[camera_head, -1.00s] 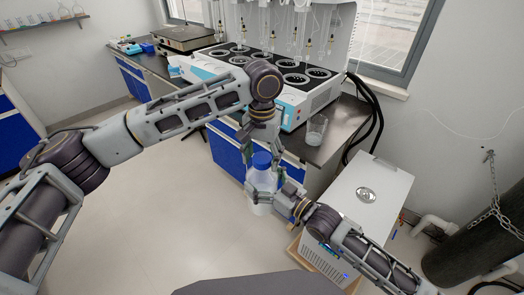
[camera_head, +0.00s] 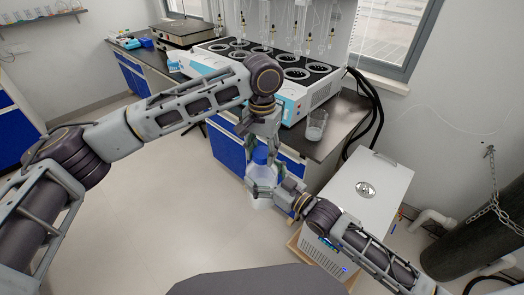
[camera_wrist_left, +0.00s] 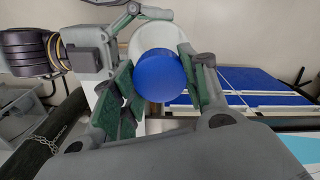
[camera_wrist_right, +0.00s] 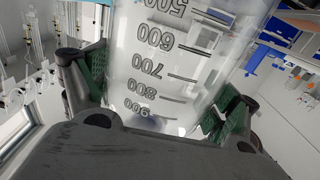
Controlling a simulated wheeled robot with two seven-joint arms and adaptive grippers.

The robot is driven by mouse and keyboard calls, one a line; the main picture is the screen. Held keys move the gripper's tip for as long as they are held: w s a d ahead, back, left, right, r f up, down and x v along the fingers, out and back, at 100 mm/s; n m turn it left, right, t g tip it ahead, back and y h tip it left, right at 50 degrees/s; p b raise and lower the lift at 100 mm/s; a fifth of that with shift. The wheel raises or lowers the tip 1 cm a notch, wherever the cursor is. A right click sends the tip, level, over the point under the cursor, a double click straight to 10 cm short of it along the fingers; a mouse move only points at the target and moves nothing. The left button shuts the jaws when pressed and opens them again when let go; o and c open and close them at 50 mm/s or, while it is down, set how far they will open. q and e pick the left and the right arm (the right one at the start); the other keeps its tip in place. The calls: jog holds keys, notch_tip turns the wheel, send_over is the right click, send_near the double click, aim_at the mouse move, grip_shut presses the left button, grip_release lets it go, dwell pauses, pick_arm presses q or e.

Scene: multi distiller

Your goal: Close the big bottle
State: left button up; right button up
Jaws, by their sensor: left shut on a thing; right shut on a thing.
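The big bottle (camera_head: 262,203) is clear, with volume marks that show large in the right wrist view (camera_wrist_right: 165,65). It is held upright in front of the bench. Its blue cap (camera_head: 260,155) sits at its mouth; from above it shows in the left wrist view (camera_wrist_left: 160,75). My left gripper (camera_head: 260,150) comes down from above with its green-padded fingers on either side of the cap, shut on it. My right gripper (camera_head: 263,188) is shut around the bottle body below the cap. How the cap meets the neck threads is hidden.
A white box-shaped machine (camera_head: 370,195) stands close on the right. The bench behind carries the distiller (camera_head: 270,75) and a glass beaker (camera_head: 316,126) near its edge. A dark gas cylinder (camera_head: 470,235) is at far right. The floor (camera_head: 150,230) at left is clear.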

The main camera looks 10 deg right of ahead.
pick_arm(q)
jog(key=m, duration=0.6)
jog(key=shift+m, duration=0.4)
jog(key=m, duration=0.3)
jog(key=shift+a+m, duration=0.1)
jog(key=shift+m, duration=0.3)
jog(key=m, duration=0.3)
jog(key=shift+w+m, duration=0.1)
jog(key=shift+m, duration=0.2)
jog(key=o, duration=1.2)
jog(key=shift+r, duration=0.15)
notch_tip(320, 180, up, 12)
jog(key=shift+f, duration=0.2)
jog(key=shift+w+f, duration=0.1)
jog(key=shift+f, duration=0.05)
